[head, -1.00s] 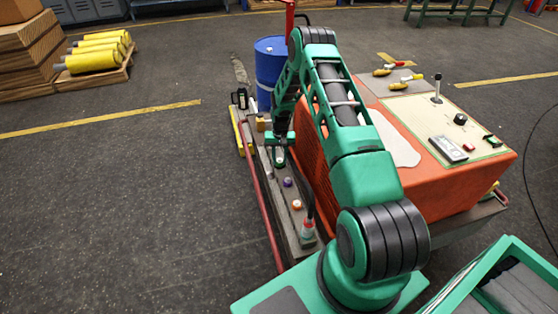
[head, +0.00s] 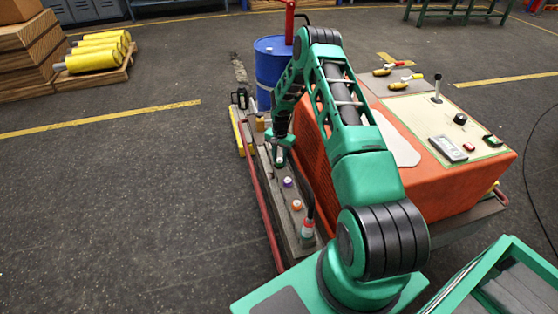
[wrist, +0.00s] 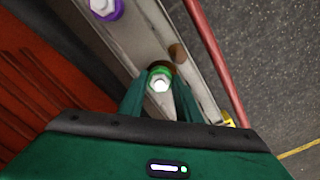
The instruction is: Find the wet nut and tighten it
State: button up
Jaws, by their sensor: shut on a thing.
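My gripper (head: 279,160) points down at a grey beam (head: 306,238) along the left side of the orange machine. In the wrist view its two fingers stand on either side of a pale hex nut with a green ring (wrist: 160,84), shut on it. A dark brown patch (wrist: 177,53) lies on the beam close to this nut, and brown also shows at the ring's far edge. A nut with a purple ring (head: 288,182) sits nearer to my base, also in the wrist view (wrist: 103,8). A nut with an orange ring (head: 297,205) is nearer still.
The orange machine (head: 308,145) with its control panel (head: 450,125) stands just right of the beam. A red rail (head: 257,185) runs along the beam's left. A blue drum (head: 272,60) stands beyond. The floor to the left is open.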

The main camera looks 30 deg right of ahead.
aim_at(279, 160)
jog(key=shift+w+a+m, duration=0.1)
jog(key=shift+m, duration=0.3)
jog(key=o, duration=1.1)
jog(key=shift+c, duration=0.2)
jog(key=shift+r, duration=0.1)
notch_tip(279, 160, up, 11)
jog(key=shift+f, duration=0.2)
